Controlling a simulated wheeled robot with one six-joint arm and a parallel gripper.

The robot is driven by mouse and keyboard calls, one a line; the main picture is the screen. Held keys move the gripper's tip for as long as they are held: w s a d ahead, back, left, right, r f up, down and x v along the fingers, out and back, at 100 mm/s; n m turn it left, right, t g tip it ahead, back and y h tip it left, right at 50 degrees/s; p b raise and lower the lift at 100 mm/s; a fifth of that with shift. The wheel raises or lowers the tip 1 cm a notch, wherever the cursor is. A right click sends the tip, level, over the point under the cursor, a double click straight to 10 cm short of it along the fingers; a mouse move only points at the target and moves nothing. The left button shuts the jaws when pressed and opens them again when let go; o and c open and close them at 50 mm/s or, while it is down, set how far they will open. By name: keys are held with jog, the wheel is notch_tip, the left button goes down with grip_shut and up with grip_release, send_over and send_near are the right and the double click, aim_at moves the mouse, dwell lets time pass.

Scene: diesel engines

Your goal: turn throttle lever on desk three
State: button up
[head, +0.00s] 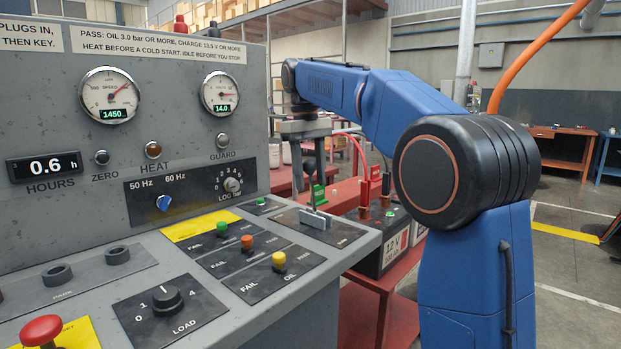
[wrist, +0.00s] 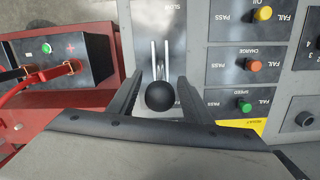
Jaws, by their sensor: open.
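The throttle lever (head: 313,191) stands on the black plate at the right end of the grey desk. It has a metal stem, a black ball knob and a grey slotted base (head: 315,218). In the wrist view its ball knob (wrist: 160,96) shows between the two dark fingers of my gripper (wrist: 159,82), with a gap on each side. My gripper (head: 306,160) points down over the lever in the head view and is open. "SLOW" is readable on the plate in the wrist view. No desk number is readable.
Green, orange and yellow buttons (head: 279,261) sit left of and nearer than the lever. A LOAD knob (head: 167,299) and red stop button (head: 43,330) are at the front left. A red stand with a 12 V battery (head: 392,250) and cables stands close right of the desk.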

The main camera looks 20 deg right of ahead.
jog(key=shift+w+a+r, duration=0.1)
jog(key=shift+w+r, duration=0.05)
jog(key=shift+r, duration=1.65)
jog(key=shift+w+a+r, duration=0.1)
jog(key=shift+w+r, duration=0.05)
jog(key=shift+r, duration=1.6)
jog(key=s+d+f+m+t, duration=0.2)
jog(key=s+d+f+t, duration=0.1)
jog(key=s+f, duration=1.4)
jog(key=s+d+f+m+t, duration=0.2)
jog(key=s+d+f, duration=0.2)
jog(key=s+f, duration=1.3)
jog(key=s, duration=0.3)
jog(key=shift+s+f+t+y, duration=0.15)
jog(key=shift+f+t+y, duration=0.15)
jog(key=shift+t+y, duration=0.1)
dwell(0.3)
